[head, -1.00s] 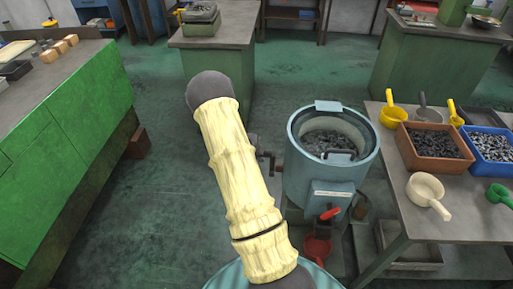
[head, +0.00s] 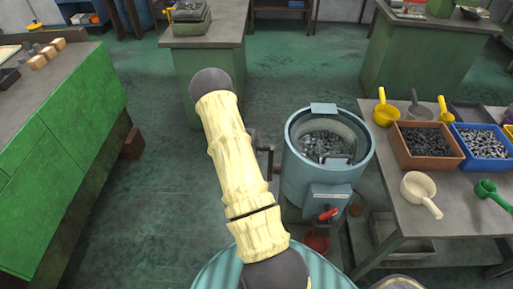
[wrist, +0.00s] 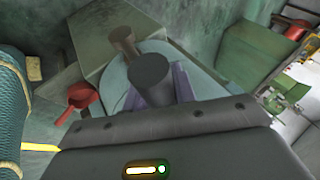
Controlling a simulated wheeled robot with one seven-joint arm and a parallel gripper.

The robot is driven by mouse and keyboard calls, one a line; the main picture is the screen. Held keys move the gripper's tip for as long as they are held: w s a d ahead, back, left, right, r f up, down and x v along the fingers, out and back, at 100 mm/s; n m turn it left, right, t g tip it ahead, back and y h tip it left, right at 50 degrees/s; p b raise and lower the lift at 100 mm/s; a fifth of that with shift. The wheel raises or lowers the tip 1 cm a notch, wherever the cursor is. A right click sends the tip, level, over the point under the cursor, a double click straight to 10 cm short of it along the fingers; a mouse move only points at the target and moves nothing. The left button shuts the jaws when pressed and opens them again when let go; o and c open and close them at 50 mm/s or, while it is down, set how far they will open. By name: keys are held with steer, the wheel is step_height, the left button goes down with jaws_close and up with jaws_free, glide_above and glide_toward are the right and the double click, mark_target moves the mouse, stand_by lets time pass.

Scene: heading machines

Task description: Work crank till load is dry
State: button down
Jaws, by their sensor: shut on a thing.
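A round blue-grey drum machine (head: 318,180) stands on the floor at centre right in the head view, its top open. Grey metal pieces (head: 325,145) lie inside as the load; whether they are wet or dry I cannot tell for sure. A dark crank (head: 265,150) sticks out at the drum's left side, partly behind my arm. In the wrist view my gripper (wrist: 165,85) is shut on a dark round crank handle (wrist: 152,72). The gripper is hidden behind my arm in the head view.
A red scoop (head: 316,238) sits under the drum's spout. The right table (head: 455,195) holds a brown bin (head: 432,158), a blue bin (head: 484,160) and several scoops. A green bench (head: 60,150) stands at left.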

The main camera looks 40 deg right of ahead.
steer(key=shift+w+d, duration=0.1)
steer(key=shift+w, duration=0.25)
steer(key=c, duration=1.2)
jaws_free()
steer(key=shift+o, duration=0.4)
steer(key=shift+s+d, duration=0.1)
steer(key=shift+s, duration=0.15)
steer(key=shift+v, duration=0.8)
steer(key=p+v, duration=0.1)
steer(key=v, duration=1.4)
steer(key=shift+a+r, duration=0.25)
steer(key=shift+r, duration=0.1)
